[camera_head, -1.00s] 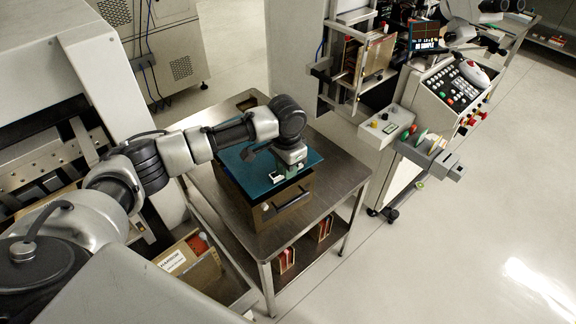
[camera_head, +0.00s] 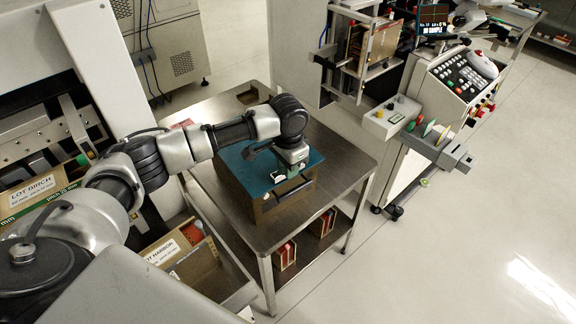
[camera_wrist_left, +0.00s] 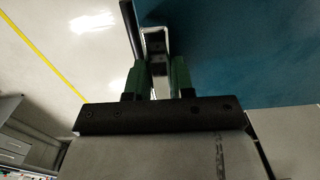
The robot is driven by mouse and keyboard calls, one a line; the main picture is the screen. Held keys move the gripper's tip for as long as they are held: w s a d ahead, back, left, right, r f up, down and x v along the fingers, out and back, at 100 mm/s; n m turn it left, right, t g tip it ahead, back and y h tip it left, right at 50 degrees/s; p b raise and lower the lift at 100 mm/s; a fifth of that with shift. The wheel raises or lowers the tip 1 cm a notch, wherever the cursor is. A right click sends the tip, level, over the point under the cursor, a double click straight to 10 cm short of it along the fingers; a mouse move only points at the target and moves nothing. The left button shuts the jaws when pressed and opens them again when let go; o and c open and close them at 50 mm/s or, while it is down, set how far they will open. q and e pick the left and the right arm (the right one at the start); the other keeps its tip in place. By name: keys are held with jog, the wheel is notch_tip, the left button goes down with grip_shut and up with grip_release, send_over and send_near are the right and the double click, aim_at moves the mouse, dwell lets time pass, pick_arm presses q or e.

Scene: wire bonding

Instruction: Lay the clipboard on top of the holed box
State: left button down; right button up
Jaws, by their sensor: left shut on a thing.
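The clipboard (camera_head: 240,165) is a flat teal board over the top of the brown holed box (camera_head: 295,201), which stands on the steel table. My left gripper (camera_head: 288,174) is at the board's near right side, pointing down. In the left wrist view, its green fingers (camera_wrist_left: 158,78) are shut on the clipboard's metal clip, with the teal board (camera_wrist_left: 235,50) beyond. My right gripper is not in view.
The steel table (camera_head: 345,160) has bare room right of the box. Red-and-white items (camera_head: 285,255) sit on its lower shelf. A control console (camera_head: 455,85) stands at the right. Labelled cartons (camera_head: 180,262) lie at the lower left. The floor at right is clear.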

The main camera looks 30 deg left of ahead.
pick_arm(q)
jog(key=shift+f, duration=0.5)
jog(key=c, duration=0.9)
grip_release()
notch_tip(320, 180, up, 11)
jog(key=shift+f, duration=0.1)
